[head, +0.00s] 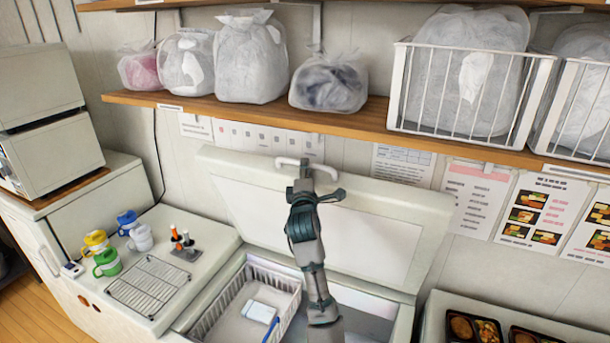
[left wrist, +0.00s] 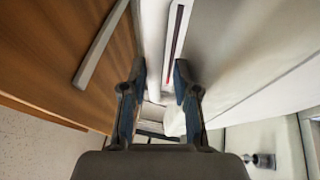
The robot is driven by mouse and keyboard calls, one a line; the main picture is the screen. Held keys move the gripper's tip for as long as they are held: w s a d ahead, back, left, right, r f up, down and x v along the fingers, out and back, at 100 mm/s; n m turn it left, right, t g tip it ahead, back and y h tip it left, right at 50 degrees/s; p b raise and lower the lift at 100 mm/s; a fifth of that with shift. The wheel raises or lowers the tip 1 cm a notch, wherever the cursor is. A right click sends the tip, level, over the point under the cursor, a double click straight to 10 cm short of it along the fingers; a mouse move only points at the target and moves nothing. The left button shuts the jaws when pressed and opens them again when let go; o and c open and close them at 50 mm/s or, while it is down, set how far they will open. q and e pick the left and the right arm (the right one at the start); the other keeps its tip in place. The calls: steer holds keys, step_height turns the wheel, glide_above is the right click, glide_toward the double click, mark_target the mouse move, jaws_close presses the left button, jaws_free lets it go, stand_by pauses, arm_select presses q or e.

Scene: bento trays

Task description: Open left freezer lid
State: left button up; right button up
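The left freezer lid (head: 375,245) is a pale panel that stands raised, leaning back toward the wall, in the head view. Its white handle (head: 292,161) is at the top edge. My left gripper (head: 308,183) is at that top edge, right by the handle. In the left wrist view my left gripper (left wrist: 159,72) has its two dark fingers apart, with pale surfaces between and beyond them. I cannot tell whether a finger touches the handle. The open freezer (head: 235,262) shows a white basket (head: 292,280) inside. My right gripper is out of view.
A wooden shelf (head: 350,117) with bagged items and wire baskets (head: 465,95) runs just above the lid. Cups (head: 107,262) and a wire rack (head: 147,287) sit on the left counter. Bento trays (head: 475,328) are at the lower right.

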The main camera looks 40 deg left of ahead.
arm_select(q)
steer(key=v, duration=1.2)
steer(key=shift+d, duration=0.2)
steer(key=shift+w+a+f, duration=0.1)
steer(key=shift+w+a, duration=0.05)
steer(key=shift+a, duration=0.15)
